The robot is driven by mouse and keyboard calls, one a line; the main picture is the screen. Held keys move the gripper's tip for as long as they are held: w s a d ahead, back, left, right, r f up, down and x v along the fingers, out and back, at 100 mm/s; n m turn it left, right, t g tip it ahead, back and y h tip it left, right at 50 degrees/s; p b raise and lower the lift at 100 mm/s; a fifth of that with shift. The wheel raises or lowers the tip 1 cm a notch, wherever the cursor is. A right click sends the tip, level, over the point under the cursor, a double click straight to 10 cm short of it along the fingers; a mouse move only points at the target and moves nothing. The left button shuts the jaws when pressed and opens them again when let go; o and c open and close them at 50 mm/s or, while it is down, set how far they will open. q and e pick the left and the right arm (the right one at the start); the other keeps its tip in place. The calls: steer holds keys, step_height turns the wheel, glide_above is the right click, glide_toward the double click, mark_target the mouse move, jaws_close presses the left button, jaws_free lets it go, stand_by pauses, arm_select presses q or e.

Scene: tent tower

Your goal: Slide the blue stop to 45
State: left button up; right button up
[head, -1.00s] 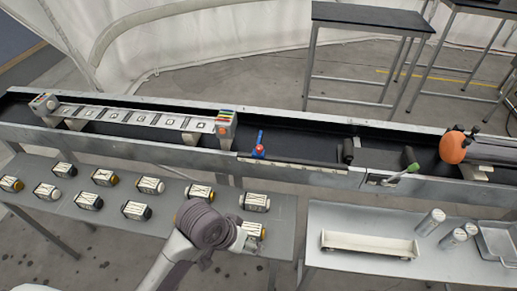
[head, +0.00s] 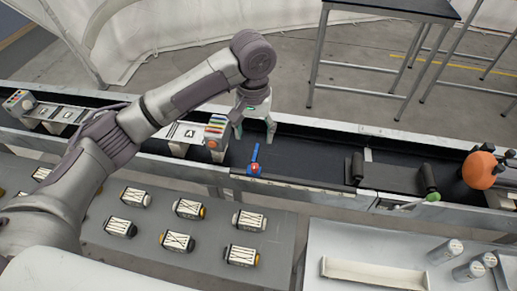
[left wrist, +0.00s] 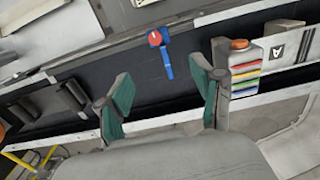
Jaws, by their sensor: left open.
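The blue stop (head: 254,162) stands at the near side of the black conveyor trough, with a red spot on its base and a blue arm reaching across the belt. It also shows in the left wrist view (left wrist: 166,62). My left gripper (head: 254,137) is over the trough, just beyond the stop, with its green-lined fingers spread and empty. In the left wrist view the fingers (left wrist: 160,82) stand apart, and the stop appears between and beyond them, apparently untouched. No 45 mark is legible. My right gripper is not seen.
A slotted rack ending in a box with coloured stripes (head: 215,133) stands left of the gripper. Rollers (head: 357,168) and an orange ball (head: 480,170) lie to the right. Several labelled blocks cover the near table (head: 210,272). A white tray (head: 375,274) is at right.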

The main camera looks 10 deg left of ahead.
mark_target(253, 164)
arm_select(q)
steer(key=shift+s+f+p, duration=0.3)
steer(key=shift+s+f, duration=0.5)
steer(key=shift+s, duration=0.15)
step_height(253, 164, down, 4)
steer(key=shift+r+p, duration=0.2)
steer(key=shift+p, duration=0.1)
steer(key=shift+w+f, duration=0.2)
steer(key=shift+f, duration=0.85)
step_height(253, 164, down, 4)
steer(key=shift+f+p, duration=0.1)
steer(key=shift+p, duration=0.3)
steer(key=shift+f, duration=0.5)
steer(key=shift+w+f, duration=0.1)
steer(key=shift+f, duration=0.1)
steer(key=shift+c, duration=0.4)
steer(key=c, duration=0.8)
jaws_close()
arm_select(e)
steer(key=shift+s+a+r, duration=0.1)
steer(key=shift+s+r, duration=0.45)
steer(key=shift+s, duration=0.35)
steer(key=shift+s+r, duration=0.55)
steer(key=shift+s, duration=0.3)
